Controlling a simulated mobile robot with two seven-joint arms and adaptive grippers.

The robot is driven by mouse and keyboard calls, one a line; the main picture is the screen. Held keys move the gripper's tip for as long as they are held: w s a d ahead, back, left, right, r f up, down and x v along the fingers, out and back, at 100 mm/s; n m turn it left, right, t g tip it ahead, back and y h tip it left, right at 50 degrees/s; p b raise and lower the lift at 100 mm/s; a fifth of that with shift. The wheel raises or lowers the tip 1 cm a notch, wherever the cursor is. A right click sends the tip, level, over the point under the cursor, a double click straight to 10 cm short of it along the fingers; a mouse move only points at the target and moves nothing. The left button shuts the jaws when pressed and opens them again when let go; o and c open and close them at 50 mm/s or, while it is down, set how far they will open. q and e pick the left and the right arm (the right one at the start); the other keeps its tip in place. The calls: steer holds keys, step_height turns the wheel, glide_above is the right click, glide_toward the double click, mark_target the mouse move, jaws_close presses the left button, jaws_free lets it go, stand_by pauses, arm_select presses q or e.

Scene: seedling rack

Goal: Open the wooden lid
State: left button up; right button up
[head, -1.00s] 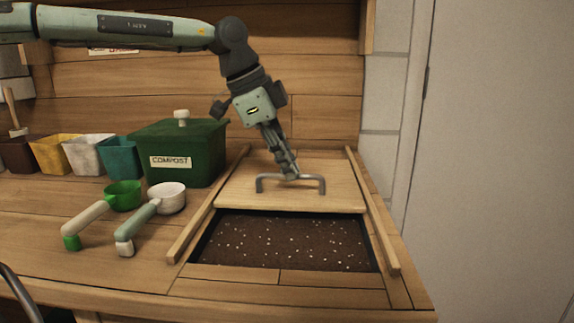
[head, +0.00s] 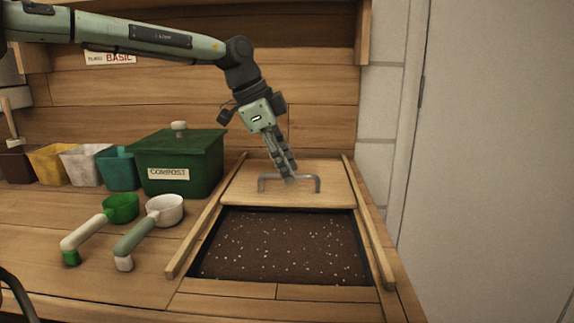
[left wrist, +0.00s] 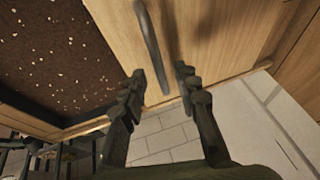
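The wooden lid (head: 250,190) lies flat between two wooden rails, over the back part of a soil-filled opening. Its grey bar handle (head: 309,178) stands on top; in the left wrist view the handle (left wrist: 148,35) runs from the top edge down toward my fingers. My left gripper (head: 289,179) reaches down at the middle of the handle. In the left wrist view its two fingers (left wrist: 160,75) are spread, with the handle between or just beyond the tips; contact cannot be told. The front part of the soil (head: 282,247) is uncovered. My right gripper is out of view.
A left rail (head: 203,228) and a right rail (head: 372,230) flank the opening. A green compost bin (head: 180,165) stands left of the lid. A green scoop (head: 120,208) and a white scoop (head: 165,210) lie in front of it. Several coloured pots stand further left.

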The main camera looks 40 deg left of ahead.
arm_select(q)
steer(key=v, duration=1.2)
steer(key=shift+f, duration=0.1)
